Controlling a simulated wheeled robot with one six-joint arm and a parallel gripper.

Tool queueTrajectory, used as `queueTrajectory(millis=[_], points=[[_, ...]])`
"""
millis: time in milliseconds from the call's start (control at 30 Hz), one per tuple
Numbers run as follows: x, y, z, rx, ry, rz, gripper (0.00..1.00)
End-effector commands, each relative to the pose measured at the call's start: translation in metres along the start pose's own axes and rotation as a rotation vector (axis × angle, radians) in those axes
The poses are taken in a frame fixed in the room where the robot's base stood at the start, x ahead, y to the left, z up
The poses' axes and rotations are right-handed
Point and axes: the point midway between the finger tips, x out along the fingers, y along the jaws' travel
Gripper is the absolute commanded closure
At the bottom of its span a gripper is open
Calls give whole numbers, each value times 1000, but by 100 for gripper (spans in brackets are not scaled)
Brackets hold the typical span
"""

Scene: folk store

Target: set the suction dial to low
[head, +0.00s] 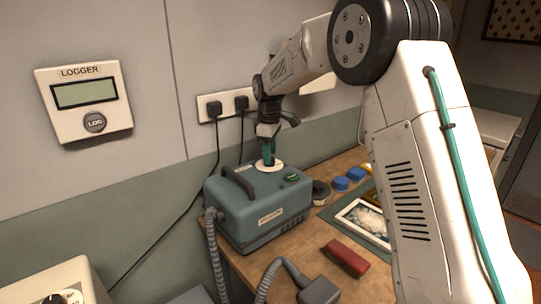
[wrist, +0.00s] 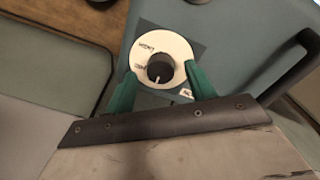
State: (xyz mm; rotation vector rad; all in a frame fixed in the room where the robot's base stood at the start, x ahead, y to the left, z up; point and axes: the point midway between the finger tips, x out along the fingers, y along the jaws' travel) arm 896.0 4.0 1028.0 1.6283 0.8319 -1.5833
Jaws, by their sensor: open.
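The suction unit (head: 258,212) is a blue-grey box with a dark carry handle, standing at the left end of the wooden bench. On its top is a round cream dial plate (head: 279,167). In the wrist view the dark dial knob (wrist: 160,69) sits at the middle of the plate, with a white pointer line toward the bottom of the picture. Words around the plate's edge are too small to read surely. My gripper (wrist: 160,88) is open, its two green fingers at either side of the plate, apart from the knob. In the head view the fingers hide the knob.
A grey hose (head: 213,255) runs from the unit. A red block (head: 347,257), blue lids (head: 341,183) and a framed picture (head: 365,220) lie right of it on the bench (head: 318,228). The unit's handle (wrist: 290,68) rises right of my fingers. A logger (head: 84,101) hangs on the wall.

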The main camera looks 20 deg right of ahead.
Motion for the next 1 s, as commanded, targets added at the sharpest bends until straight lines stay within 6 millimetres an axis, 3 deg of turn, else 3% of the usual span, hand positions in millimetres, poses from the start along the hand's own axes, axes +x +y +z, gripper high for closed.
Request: queueTrajectory(millis=[200,433,900,1000], points=[[-40,1,0,0,3,4,45],[-62,1,0,0,2,3,45],[-63,1,0,69,0,0,45],[-41,-15,10,174,-34,-42,45]])
